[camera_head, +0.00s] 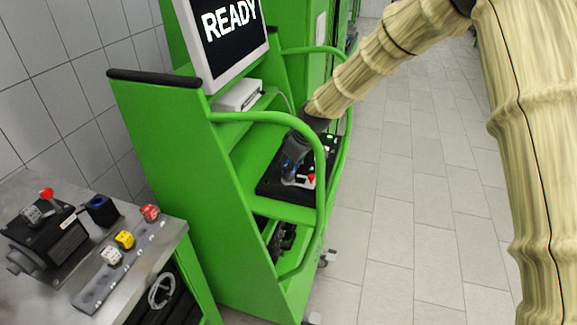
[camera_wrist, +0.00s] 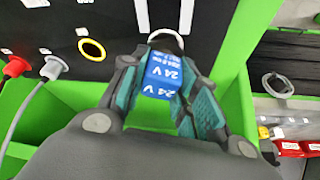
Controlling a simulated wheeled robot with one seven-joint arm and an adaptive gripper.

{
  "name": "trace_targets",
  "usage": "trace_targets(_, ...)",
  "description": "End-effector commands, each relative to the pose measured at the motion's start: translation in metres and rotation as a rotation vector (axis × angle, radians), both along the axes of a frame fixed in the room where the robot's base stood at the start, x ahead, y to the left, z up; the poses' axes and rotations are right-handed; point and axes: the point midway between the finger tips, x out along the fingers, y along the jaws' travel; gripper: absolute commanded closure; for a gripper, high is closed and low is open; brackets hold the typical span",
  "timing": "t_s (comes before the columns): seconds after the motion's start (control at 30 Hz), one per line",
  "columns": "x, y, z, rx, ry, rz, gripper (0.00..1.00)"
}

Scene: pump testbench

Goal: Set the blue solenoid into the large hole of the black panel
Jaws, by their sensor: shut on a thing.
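The blue solenoid (camera_wrist: 163,75), marked "24 V" in white, is between the teal-padded fingers of my gripper (camera_wrist: 172,88) in the wrist view. The gripper is shut on it. The black panel (camera_wrist: 112,22) lies just beyond, with a large light-rimmed hole (camera_wrist: 166,33) at the solenoid's far end. I cannot tell whether that end is inside the hole or just in front of it. In the head view, my gripper (camera_head: 296,150) is over the black panel (camera_head: 268,187) inside the green bench; the solenoid is hidden there.
A smaller yellow-ringed hole (camera_wrist: 92,49), a red plug (camera_wrist: 15,68) and a white plug (camera_wrist: 53,68) are left of the solenoid. A green rail (camera_head: 318,140) curves beside my gripper. A grey side table (camera_head: 165,245) with several devices stands left; the floor at right is clear.

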Motion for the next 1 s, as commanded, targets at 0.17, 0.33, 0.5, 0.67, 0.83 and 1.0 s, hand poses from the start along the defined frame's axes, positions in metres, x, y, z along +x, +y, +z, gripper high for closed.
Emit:
trace_targets(0.17,0.000,0.000,-0.003,0.000,0.000,0.000,0.87)
trace_targets(0.33,0.000,0.000,-0.005,0.000,0.000,0.000,0.87)
trace_targets(0.5,0.000,0.000,-0.007,0.000,0.000,0.000,0.87)
trace_targets(0.67,0.000,0.000,-0.009,0.000,0.000,0.000,0.87)
trace_targets(0.83,0.000,0.000,-0.011,0.000,0.000,0.000,0.87)
trace_targets(1.0,0.000,0.000,-0.014,0.000,0.000,0.000,0.87)
